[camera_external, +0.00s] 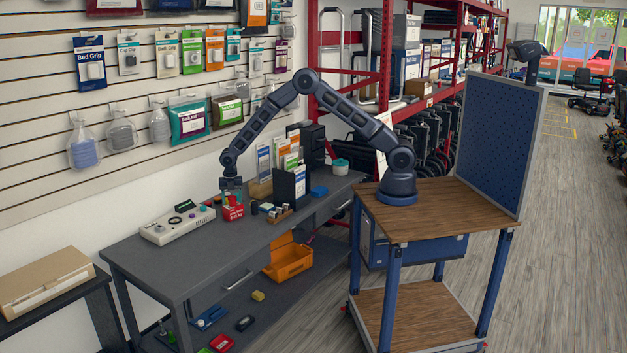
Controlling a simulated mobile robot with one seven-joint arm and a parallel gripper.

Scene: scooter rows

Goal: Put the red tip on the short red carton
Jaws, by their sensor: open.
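A short red carton (233,213) with white lettering stands on the grey workbench (205,262), right of the control box. My gripper (231,192) points down directly above the carton, close to its top. Its fingers are apart. A small reddish patch shows between the fingers and the carton top; I cannot tell whether this is the red tip, or whether it touches the carton. The red tip is not clearly seen anywhere else on the bench.
A grey control box (178,225) with knobs stands left of the carton. The bench's front left is clear. An orange bin (289,261) sits below.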

